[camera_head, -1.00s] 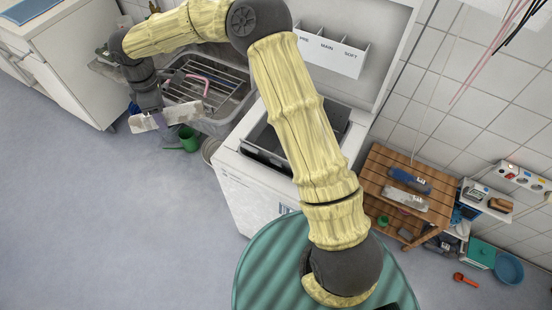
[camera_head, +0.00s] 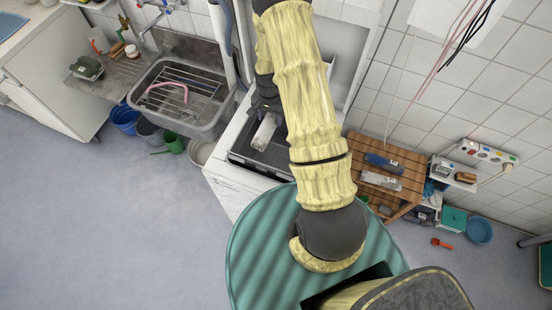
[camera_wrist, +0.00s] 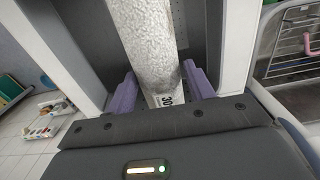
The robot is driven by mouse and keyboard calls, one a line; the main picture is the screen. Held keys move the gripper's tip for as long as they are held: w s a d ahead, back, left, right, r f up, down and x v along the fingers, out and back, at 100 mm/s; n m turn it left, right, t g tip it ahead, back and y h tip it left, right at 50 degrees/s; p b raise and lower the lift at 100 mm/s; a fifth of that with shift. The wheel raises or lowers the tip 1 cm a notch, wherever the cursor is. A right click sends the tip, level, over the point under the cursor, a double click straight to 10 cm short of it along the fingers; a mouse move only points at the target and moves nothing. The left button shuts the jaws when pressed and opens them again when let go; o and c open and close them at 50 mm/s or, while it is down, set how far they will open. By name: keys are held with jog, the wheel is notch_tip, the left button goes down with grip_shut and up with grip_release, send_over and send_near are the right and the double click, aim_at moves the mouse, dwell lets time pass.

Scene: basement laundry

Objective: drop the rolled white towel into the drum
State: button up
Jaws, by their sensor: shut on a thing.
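The rolled white towel (camera_head: 264,132) is held in my gripper (camera_head: 268,108), over the open top of the white washing machine (camera_head: 232,185). The drum opening (camera_head: 274,157) is a grey, dark-edged recess below it. In the wrist view the towel (camera_wrist: 147,40) is a speckled white roll with a printed tag, standing between the purple fingers of my gripper (camera_wrist: 158,88). A dark recess framed in white shows behind it. My arm hides the right part of the machine's top, and I cannot tell how far the towel's lower end is from the opening.
A sink with a rack and pink hose (camera_head: 180,92) stands left of the machine, with buckets and a green watering can (camera_head: 173,144) below. A wooden slatted stand (camera_head: 400,158) is at right. The green ribbed surface (camera_head: 262,250) is in front. Open floor lies left.

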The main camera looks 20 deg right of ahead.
jog(key=s+d+m, duration=0.1)
jog(key=d+m, duration=0.1)
jog(key=s+d+m+p, duration=0.1)
jog(key=d+m, duration=0.1)
jog(key=shift+s, duration=0.4)
jog(key=shift+s, duration=0.1)
notch_tip(320, 180, down, 6)
jog(key=b, duration=0.4)
jog(key=shift+a, duration=0.1)
jog(key=shift+r, duration=0.1)
jog(key=o, duration=1.1)
jog(key=shift+o, duration=0.2)
